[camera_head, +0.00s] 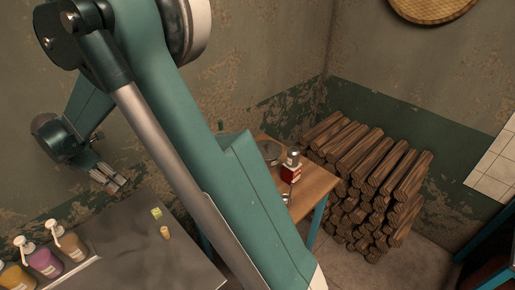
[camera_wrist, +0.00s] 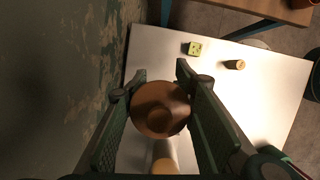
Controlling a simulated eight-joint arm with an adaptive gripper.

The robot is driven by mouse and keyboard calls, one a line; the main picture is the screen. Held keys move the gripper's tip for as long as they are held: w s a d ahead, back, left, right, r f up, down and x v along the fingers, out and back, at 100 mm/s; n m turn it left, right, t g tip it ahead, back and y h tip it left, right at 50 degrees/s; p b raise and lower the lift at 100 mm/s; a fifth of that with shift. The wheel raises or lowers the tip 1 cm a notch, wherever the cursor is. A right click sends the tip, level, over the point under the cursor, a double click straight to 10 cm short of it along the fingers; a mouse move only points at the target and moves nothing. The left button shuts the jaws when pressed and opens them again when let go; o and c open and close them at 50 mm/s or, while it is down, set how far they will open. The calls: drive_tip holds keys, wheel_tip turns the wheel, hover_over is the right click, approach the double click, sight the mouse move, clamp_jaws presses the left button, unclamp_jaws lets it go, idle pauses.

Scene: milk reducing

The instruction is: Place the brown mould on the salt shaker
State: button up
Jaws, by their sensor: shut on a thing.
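My gripper (camera_wrist: 160,100) is shut on a round brown piece, which I take for the brown mould (camera_wrist: 160,109). It has a raised round centre and sits between the two dark green fingers. My gripper also shows in the head view (camera_head: 109,179), at the left, above the far part of the grey-topped table. The held piece is too small there to make out. A tan, rounded thing (camera_wrist: 165,165) shows partly below the mould in the wrist view. I cannot tell whether it is the salt shaker, and I cannot identify the shaker elsewhere.
A yellow-green cube (camera_head: 157,213) and a small tan cork-like cylinder (camera_head: 165,232) lie on the table (camera_head: 135,250). Pump bottles (camera_head: 45,262) stand at its left. A wooden table (camera_head: 315,183) holds a red-labelled container (camera_head: 291,172). Stacked logs (camera_head: 370,175) lie beyond.

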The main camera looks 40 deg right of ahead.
drive_tip(key=r, duration=1.3)
drive_tip(key=shift+d+r, duration=0.35)
drive_tip(key=shift+r, duration=0.05)
drive_tip(key=s+d, duration=0.3)
drive_tip(key=d, duration=1.2)
drive_tip(key=s+d+p, duration=0.1)
drive_tip(key=s+d, duration=0.3)
drive_tip(key=d, duration=1.1)
drive_tip(key=s+d, duration=0.3)
drive_tip(key=d, duration=1.2)
drive_tip(key=s+d+m+p, duration=0.1)
drive_tip(key=s+d+m, duration=0.1)
drive_tip(key=s+d, duration=2.1)
drive_tip(key=shift+w+d+f, duration=0.15)
drive_tip(key=shift+w+f, duration=0.15)
drive_tip(key=shift+f, duration=0.55)
drive_tip(key=shift+w+d+f, duration=0.2)
drive_tip(key=shift+w+f, duration=0.05)
drive_tip(key=shift+f, duration=0.65)
drive_tip(key=shift+w+d+f, duration=0.15)
drive_tip(key=shift+w+f, duration=0.15)
drive_tip(key=shift+f, duration=0.55)
